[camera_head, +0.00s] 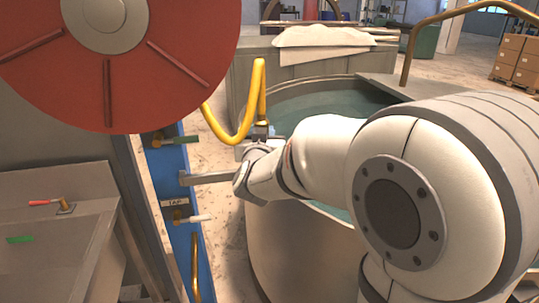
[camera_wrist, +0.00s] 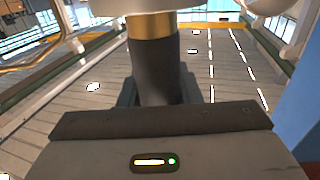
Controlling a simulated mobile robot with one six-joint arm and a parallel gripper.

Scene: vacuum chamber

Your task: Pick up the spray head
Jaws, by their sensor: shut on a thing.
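My gripper (camera_head: 262,131) is shut on the spray head. In the wrist view the spray head (camera_wrist: 158,70) is a dark, roughly cylindrical piece with a brass collar at its top, held upright in the picture between the jaws. Its lower end is hidden behind my gripper's housing. The spray head itself is mostly hidden there by my wrist.
A blue panel (camera_head: 172,240) with valve handles and a label stands left of my wrist. A grey bar (camera_head: 208,178) spans between them. A large round tank (camera_head: 285,255) holding greenish liquid is behind my arm. A red disc (camera_head: 180,60) hangs at upper left.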

